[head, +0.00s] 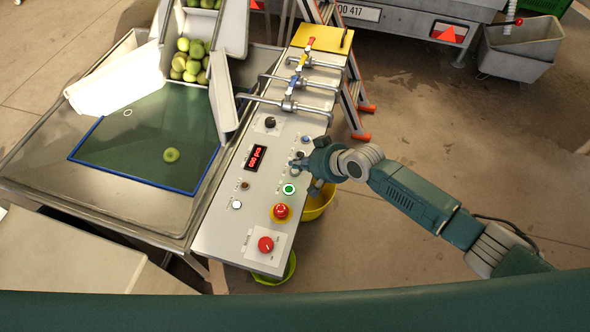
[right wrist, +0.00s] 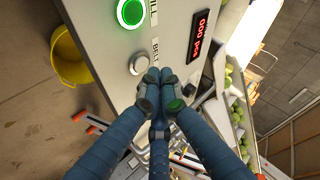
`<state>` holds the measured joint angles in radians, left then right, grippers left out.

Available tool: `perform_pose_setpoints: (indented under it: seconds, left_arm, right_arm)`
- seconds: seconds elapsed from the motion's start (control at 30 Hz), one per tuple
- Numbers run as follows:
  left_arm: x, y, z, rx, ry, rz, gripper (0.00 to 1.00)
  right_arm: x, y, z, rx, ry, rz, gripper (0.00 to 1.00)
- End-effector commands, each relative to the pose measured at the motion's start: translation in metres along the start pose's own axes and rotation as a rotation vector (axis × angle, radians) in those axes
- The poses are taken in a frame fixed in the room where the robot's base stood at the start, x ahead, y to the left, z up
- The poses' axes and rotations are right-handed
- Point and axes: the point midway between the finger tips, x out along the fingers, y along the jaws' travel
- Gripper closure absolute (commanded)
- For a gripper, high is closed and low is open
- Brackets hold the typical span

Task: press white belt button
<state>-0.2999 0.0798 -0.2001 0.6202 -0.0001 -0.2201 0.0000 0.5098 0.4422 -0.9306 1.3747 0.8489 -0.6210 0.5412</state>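The white belt button (right wrist: 138,64) is a round, pale button in a metal collar beside the printed word BELT in the right wrist view. It sits on the grey control panel (head: 225,235). My right gripper (right wrist: 158,80) has its fingers drawn together with nothing between them. Its fingertips show just below and right of the button, close to it; I cannot tell whether they touch it. In the head view my right gripper (head: 299,163) is over the panel's right side and seems to hide the button. My left gripper is not in view.
A lit green button (head: 289,188), a red emergency stop (head: 281,212) and a red knob (head: 265,244) are nearer on the panel. A red display (head: 255,158) is left. Pipes with valves (head: 290,105) stand beyond. A yellow bucket (head: 318,203) is beside the panel.

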Motion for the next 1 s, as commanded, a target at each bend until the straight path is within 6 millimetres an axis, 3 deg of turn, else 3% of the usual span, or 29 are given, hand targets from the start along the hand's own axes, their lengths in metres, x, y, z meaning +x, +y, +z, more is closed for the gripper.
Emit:
perform_pose_setpoints:
  seconds: [1.0]
  left_arm:
    - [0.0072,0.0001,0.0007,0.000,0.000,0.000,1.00]
  right_arm:
    - [0.0077,0.0056,0.0057,0.000,0.000,0.000,1.00]
